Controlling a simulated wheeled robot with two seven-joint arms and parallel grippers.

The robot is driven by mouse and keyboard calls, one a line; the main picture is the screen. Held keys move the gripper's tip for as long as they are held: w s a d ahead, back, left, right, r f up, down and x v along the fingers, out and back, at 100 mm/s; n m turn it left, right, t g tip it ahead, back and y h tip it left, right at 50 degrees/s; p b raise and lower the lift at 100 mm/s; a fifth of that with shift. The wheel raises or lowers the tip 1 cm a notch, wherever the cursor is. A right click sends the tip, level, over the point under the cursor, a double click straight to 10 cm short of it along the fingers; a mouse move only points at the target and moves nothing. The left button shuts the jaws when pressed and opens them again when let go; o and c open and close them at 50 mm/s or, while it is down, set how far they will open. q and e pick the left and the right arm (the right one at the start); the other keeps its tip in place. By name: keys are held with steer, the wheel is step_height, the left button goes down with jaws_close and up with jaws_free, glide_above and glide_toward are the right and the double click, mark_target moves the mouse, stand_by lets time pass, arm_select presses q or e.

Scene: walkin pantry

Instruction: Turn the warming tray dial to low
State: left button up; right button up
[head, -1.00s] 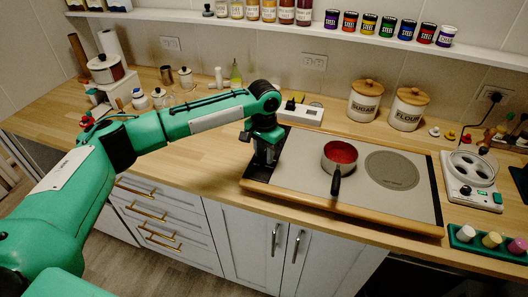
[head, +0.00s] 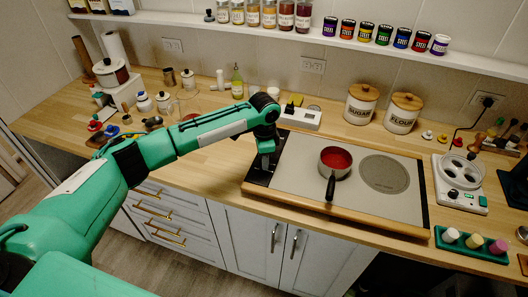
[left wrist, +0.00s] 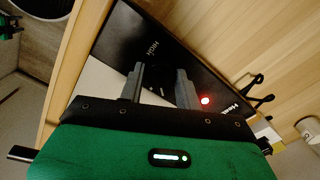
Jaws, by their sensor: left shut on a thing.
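The warming tray (head: 300,179) lies on the counter, with a grey top, a wooden front edge and a black control panel (head: 257,178) at its left end. My left gripper (head: 266,165) points down onto this panel. In the left wrist view my left gripper (left wrist: 160,82) has both fingers at the panel (left wrist: 125,40), shut on the dial, which the fingers and gripper body mostly hide. The word HIGH and a lit red lamp (left wrist: 205,100) show on the panel. The dial's pointer cannot be made out. My right gripper is not in view.
A pot of red sauce (head: 334,163) stands on the tray, its handle toward the front. A white power strip (head: 300,117) lies behind the tray. Sugar (head: 361,104) and flour (head: 403,113) canisters stand at the back. The counter left of the tray is mostly clear.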

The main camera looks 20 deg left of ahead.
arm_select(q)
steer(key=m+p, duration=0.1)
steer(key=m, duration=0.1)
steer(key=shift+r+m, duration=0.15)
steer(key=shift+m, duration=0.15)
steer(key=shift+m+p, duration=0.55)
steer(key=shift+m, duration=0.95)
steer(key=o, duration=1)
step_height(320, 180, up, 14)
steer(key=b, duration=0.3)
steer(key=shift+f+b, duration=0.2)
steer(key=shift+b, duration=0.2)
